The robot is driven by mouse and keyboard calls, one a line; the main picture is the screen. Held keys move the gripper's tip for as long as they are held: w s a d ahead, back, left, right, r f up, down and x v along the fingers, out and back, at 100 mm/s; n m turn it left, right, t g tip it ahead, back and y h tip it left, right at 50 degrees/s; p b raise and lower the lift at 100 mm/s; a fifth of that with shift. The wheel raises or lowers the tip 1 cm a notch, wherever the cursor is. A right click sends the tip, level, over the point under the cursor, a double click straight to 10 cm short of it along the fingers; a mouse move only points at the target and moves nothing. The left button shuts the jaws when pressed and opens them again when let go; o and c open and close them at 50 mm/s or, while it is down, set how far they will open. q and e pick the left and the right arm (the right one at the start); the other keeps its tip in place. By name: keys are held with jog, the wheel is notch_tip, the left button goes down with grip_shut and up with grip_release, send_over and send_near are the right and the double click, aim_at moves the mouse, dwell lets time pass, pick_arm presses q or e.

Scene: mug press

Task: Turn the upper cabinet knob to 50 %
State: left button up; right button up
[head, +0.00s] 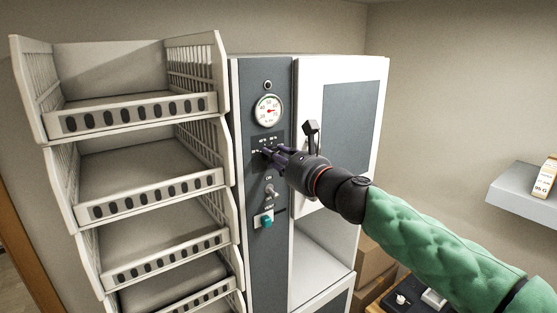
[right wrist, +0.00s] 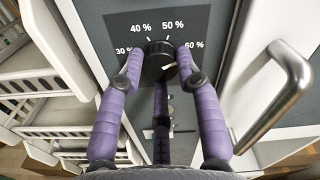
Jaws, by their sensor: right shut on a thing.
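The upper cabinet knob (right wrist: 158,58) is black and round, on a dark panel with white marks for 30 %, 40 %, 50 % and 60 % in the right wrist view. A small white mark shows on its lower right face; I cannot tell its exact setting. My right gripper (right wrist: 160,62) has purple padded fingers and is shut on the knob, one fingertip on each side. In the head view my right gripper (head: 268,152) reaches the cabinet's control strip (head: 250,196) from the right and mostly hides the knob. My left gripper is not in view.
A round gauge (head: 267,111) sits above the knob; a toggle switch (head: 271,190) and a teal switch (head: 264,220) sit below. The white cabinet door (head: 345,75) with its handle (head: 311,135) is close on the right. Stacked white bins (head: 150,195) stand left.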

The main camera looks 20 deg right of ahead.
jog(key=shift+r+n+b, duration=0.15)
jog(key=shift+n+b, duration=1.35)
jog(key=shift+n, duration=2.5)
jog(key=o, duration=1.1)
jog(key=shift+o, duration=0.2)
jog(key=shift+a, duration=0.15)
